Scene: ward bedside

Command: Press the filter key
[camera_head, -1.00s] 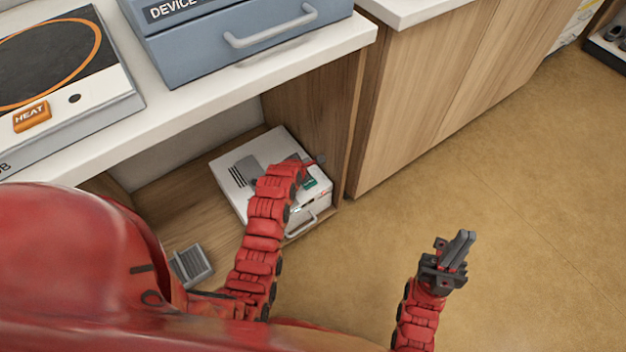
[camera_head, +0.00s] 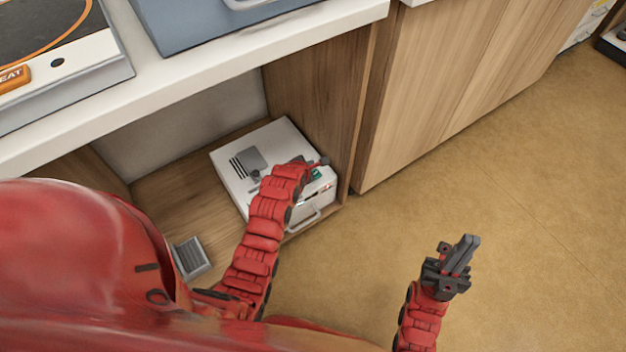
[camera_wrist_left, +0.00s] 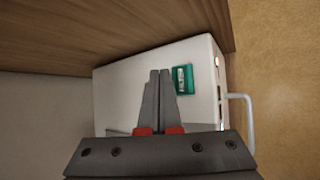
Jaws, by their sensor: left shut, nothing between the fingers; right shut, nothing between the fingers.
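A white box-shaped device (camera_head: 230,178) stands on the low wooden shelf under the counter. A green key with a pale mark (camera_wrist_left: 182,80) is on its top face near the front edge; its lettering is too small to read. Part of the green key (camera_head: 316,175) also shows in the head view beside my left wrist. My left gripper (camera_wrist_left: 160,73) is shut and empty over the device top, its tips just left of the green key in the wrist view. Whether it touches the top cannot be told. My right gripper (camera_head: 467,248) is shut and empty over the open floor.
The white counter (camera_head: 190,78) overhangs the shelf, with a wooden side panel (camera_head: 318,100) close behind the device. A handle (camera_head: 303,220) sticks out from the device front. A small grey slatted object (camera_head: 191,257) lies at the shelf's left. The floor at right is clear.

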